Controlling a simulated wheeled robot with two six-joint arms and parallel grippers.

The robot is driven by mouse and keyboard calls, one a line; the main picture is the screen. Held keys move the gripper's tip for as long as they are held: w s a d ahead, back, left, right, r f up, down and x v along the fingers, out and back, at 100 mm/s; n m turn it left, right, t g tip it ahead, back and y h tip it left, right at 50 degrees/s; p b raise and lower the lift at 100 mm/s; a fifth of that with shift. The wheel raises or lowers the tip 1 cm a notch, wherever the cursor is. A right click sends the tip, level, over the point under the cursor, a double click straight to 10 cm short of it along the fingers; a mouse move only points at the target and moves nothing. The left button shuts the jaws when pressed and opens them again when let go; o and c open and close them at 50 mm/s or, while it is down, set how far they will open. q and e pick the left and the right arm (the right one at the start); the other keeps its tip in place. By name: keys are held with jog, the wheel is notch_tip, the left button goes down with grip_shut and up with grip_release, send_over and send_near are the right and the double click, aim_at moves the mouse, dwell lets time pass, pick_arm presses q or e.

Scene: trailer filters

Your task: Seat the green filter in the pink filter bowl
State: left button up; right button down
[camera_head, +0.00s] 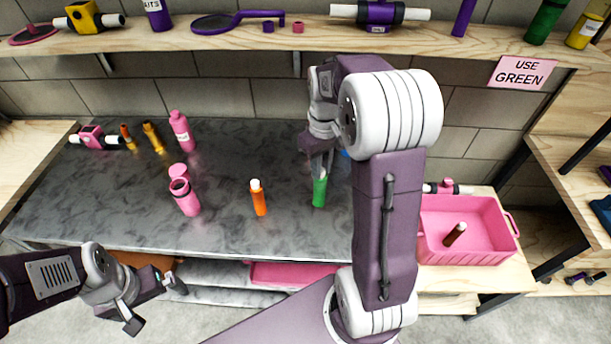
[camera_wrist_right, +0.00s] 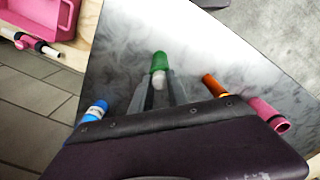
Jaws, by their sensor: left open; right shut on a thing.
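The green filter (camera_head: 319,190) is upright over the right part of the grey counter. My right gripper (camera_head: 321,170) is shut on its upper end. The filter also shows between the fingers in the right wrist view (camera_wrist_right: 159,62). I cannot tell whether its lower end touches the counter. The pink filter bowl (camera_head: 187,200) stands open at the left-centre of the counter, apart from the filter. It also shows at the right of the right wrist view (camera_wrist_right: 268,115). My left gripper (camera_head: 155,304) is open and empty, low in front of the counter.
An orange filter (camera_head: 259,198) stands between bowl and green filter. A blue filter (camera_wrist_right: 95,112) is near my right gripper. A pink bottle (camera_head: 182,132) and pink housing (camera_head: 92,137) stand behind. A pink bin (camera_head: 466,205) is right. A sign (camera_head: 522,73) reads "USE GREEN".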

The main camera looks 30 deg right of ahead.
jog(key=s+d+r, duration=0.3)
jog(key=d+r, duration=0.1)
jog(key=d, duration=0.2)
jog(key=shift+s+r, duration=0.15)
jog(key=shift+s, duration=0.25)
jog(key=shift+d, duration=0.1)
